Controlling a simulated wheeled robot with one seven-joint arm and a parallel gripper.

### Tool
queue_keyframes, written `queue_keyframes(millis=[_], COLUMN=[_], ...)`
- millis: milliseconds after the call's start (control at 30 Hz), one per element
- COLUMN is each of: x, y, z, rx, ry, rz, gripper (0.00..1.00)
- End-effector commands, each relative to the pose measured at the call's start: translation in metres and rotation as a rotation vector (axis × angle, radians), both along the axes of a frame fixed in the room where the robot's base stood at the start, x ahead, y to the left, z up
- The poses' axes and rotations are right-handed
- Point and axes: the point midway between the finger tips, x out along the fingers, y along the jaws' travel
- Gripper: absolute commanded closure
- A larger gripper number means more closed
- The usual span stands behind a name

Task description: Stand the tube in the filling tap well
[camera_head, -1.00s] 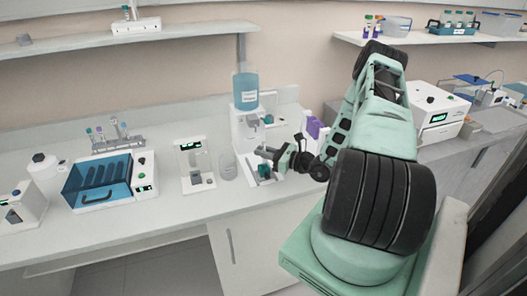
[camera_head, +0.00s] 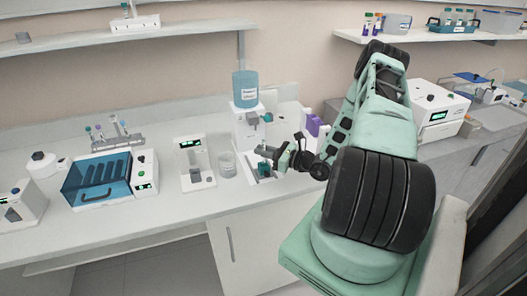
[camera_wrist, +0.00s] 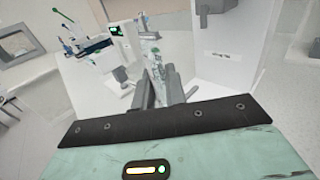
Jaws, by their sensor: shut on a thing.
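The filling tap (camera_head: 246,128) is a white stand with a blue bottle on top, right of the middle of the counter in the head view. Its labelled white body also fills the upper right of the wrist view (camera_wrist: 225,75). My gripper (camera_head: 265,153) is low in front of it, below the spout (camera_head: 267,117). In the wrist view my gripper's grey fingers (camera_wrist: 157,88) are close together, left of the tap body. The well is hidden or too small to tell.
A clear beaker (camera_head: 227,164) and a white instrument with a green display (camera_head: 196,165) stand left of the tap. A blue-lidded machine (camera_head: 103,180) is farther left. A purple and white box (camera_head: 312,128) stands close behind my arm. The counter's front strip is clear.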

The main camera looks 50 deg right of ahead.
Motion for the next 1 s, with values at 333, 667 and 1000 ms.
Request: queue_keyframes(millis=[333, 667, 1000], x=[0.0, 0.0, 0.0], y=[0.0, 0.0, 0.0], z=[-0.004, -0.007, -0.016], rx=[0.0, 0.0, 0.001], ry=[-0.001, -0.001, -0.001], rz=[0.0, 0.0, 0.0], gripper=[1.0, 1.0, 1.0])
